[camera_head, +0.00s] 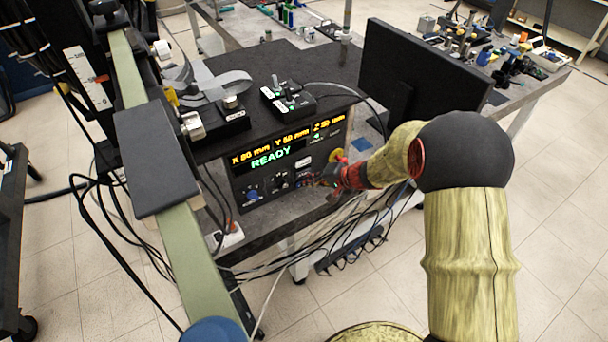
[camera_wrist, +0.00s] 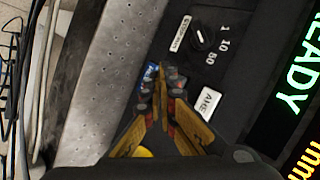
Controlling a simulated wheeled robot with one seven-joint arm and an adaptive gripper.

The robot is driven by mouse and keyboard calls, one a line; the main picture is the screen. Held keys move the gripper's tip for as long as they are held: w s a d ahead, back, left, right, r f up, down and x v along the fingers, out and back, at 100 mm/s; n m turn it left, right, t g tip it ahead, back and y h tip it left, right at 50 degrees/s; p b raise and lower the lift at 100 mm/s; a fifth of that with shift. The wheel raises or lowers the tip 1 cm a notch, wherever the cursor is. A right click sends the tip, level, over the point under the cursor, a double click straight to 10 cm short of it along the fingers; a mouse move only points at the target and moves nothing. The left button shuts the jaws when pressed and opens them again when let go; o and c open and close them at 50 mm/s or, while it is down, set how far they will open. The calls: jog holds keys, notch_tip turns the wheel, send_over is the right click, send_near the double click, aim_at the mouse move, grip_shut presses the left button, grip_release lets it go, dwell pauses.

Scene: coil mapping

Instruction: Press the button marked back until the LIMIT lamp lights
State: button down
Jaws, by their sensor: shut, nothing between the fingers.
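The control box (camera_head: 290,150) stands on the bench, its dark front panel showing X, Y and Z readouts in yellow and READY in green. The wrist view shows its panel (camera_wrist: 228,85) turned on its side, with a selector knob marked 1, 10, 50. My gripper (camera_head: 322,183) is in front of the panel's lower right. In the wrist view its fingers (camera_wrist: 172,82) are together and empty, close to the panel; I cannot tell whether they touch it. A blue part (camera_wrist: 150,72) shows beside the fingertips, partly hidden. No back marking or LIMIT lamp is readable.
A dark monitor (camera_head: 420,75) stands at right, behind my arm. Loose cables (camera_head: 330,235) hang below the bench edge.

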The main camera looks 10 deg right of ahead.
jog(key=shift+w+a+b, duration=0.25)
jog(key=shift+w+b, duration=0.25)
jog(key=shift+w, duration=0.15)
dwell(0.7)
dwell(0.3)
jog(key=shift+s+d+b, duration=0.3)
jog(key=shift+s+b, duration=0.2)
jog(key=shift+s, duration=0.3)
jog(key=s, duration=0.1)
jog(key=s+d+b, duration=0.1)
jog(key=s, duration=0.1)
jog(key=s+b, duration=0.1)
jog(key=shift+s+d, duration=0.25)
jog(key=shift+s, duration=0.15)
dwell(0.6)
